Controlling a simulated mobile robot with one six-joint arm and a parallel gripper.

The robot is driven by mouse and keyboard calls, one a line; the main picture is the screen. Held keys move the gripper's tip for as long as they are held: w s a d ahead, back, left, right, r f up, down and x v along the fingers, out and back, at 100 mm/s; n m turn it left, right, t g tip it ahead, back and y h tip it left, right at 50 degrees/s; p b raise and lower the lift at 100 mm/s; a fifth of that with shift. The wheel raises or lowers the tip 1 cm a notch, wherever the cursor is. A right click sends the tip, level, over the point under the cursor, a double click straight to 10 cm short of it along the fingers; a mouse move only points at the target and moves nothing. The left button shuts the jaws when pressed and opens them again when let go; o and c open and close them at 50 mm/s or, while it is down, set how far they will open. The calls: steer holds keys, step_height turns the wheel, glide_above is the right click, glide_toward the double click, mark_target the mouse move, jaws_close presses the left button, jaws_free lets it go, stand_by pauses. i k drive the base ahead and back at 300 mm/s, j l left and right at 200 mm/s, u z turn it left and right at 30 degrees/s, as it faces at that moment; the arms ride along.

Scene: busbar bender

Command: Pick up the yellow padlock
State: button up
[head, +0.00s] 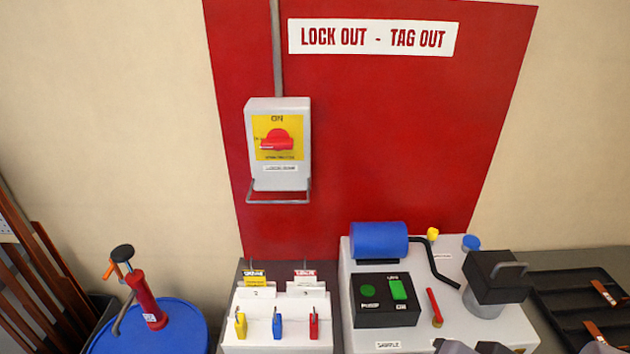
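The yellow padlock (240,326) hangs at the left of a row on the front of a white stepped holder (262,303), low in the head view. A blue padlock (277,328) is in the middle of the row and a red padlock (314,328) is at the right. What seems to be my gripper (473,347) shows only as grey tips at the bottom edge, in front of the machine. It is well to the right of the yellow padlock and apart from it. The rest of it is cut off, so its opening is unclear.
A white machine (365,338) with a blue cylinder (379,240) and control box stands right of the holder. A blue drum (185,331) with a red pump (145,298) is at left. A switch box (279,180) hangs on the red board (400,130). A black tray (565,290) lies at right.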

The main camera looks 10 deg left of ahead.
mark_target(242, 326)
steer(key=u, duration=1.45)
